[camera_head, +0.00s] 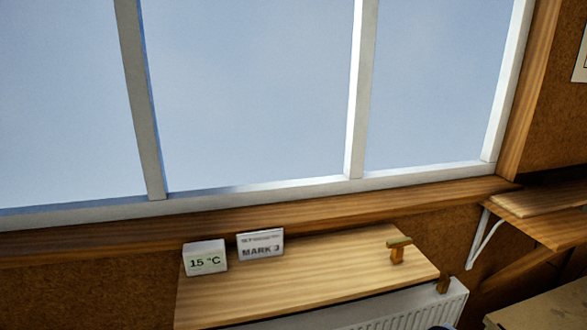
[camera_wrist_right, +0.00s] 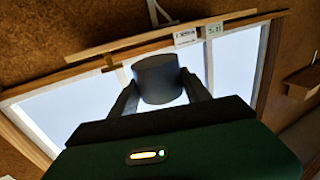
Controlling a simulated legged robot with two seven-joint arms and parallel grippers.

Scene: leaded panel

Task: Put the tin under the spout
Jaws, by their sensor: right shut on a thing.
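In the right wrist view, my right gripper (camera_wrist_right: 160,84) is shut on a dark grey cylinder, which looks like the tin (camera_wrist_right: 157,70). One finger is on each side of it. The tin is held clear against the bright window behind it. In the head view neither gripper shows clearly; a small dark shape is cut off at the bottom edge. I cannot make out a spout for certain. A small wooden fitting (camera_head: 398,250) stands at the right end of the shelf board (camera_head: 300,280). My left gripper is not in view.
A "15 °C" block (camera_head: 205,258) and a "MARK 3" card (camera_head: 260,246) stand at the board's back left. A white radiator (camera_head: 400,310) is below it. The window (camera_head: 250,90) is behind. A bracketed wooden shelf (camera_head: 535,202) is at right. The board's middle is clear.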

